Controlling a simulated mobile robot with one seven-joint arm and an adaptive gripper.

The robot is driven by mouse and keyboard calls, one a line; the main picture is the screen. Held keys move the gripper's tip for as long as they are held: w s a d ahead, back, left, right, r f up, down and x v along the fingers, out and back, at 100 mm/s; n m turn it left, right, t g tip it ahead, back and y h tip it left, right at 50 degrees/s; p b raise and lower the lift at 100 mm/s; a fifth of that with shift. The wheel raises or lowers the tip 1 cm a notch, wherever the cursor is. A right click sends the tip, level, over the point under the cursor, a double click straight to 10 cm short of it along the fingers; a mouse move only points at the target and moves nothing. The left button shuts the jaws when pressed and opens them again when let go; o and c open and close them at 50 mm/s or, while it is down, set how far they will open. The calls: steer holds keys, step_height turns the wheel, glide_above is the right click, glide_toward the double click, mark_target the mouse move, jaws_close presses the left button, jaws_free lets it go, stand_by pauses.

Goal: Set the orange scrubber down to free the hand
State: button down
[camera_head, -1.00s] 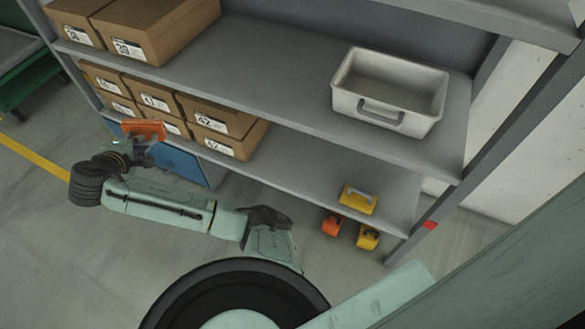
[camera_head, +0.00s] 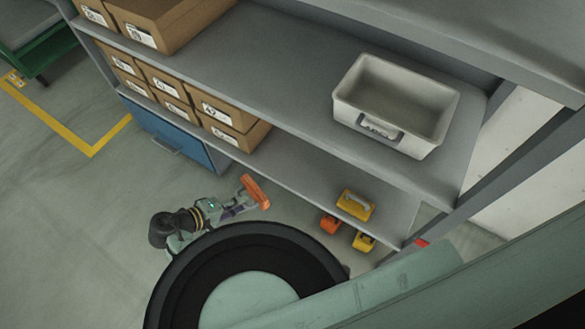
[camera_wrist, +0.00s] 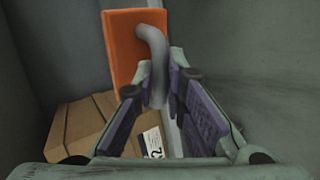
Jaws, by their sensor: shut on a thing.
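The orange scrubber (camera_head: 255,192) is held in my gripper (camera_head: 233,207), in front of the shelf unit and below its lower shelf in the head view. In the wrist view, the scrubber's orange block (camera_wrist: 125,48) and its grey curved handle (camera_wrist: 152,50) show beyond the fingers. My gripper (camera_wrist: 158,90) is shut on the handle, with a purple-lined finger on each side of it. The far face of the scrubber is hidden.
A yellow scrubber (camera_head: 355,205) sits on the lower shelf (camera_head: 395,205), right part. An orange one (camera_head: 330,224) and another yellow one (camera_head: 364,241) show just below it. Shoe boxes (camera_head: 228,115) fill the shelf's left. A white bin (camera_head: 395,103) stands on the shelf above.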

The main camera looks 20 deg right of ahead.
steer(key=w+d+f+p, duration=0.1)
steer(key=w+d+f, duration=0.1)
steer(key=d, duration=0.5)
steer(key=w+d+f+p, duration=0.1)
steer(key=w+d+f, duration=0.2)
steer(key=w+d, duration=0.2)
steer(key=shift+d, duration=1.1)
steer(key=shift+w, duration=0.1)
steer(key=c, duration=1.7)
jaws_free()
steer(key=shift+f, duration=0.1)
steer(key=shift+o, duration=0.2)
steer(key=shift+p, duration=0.3)
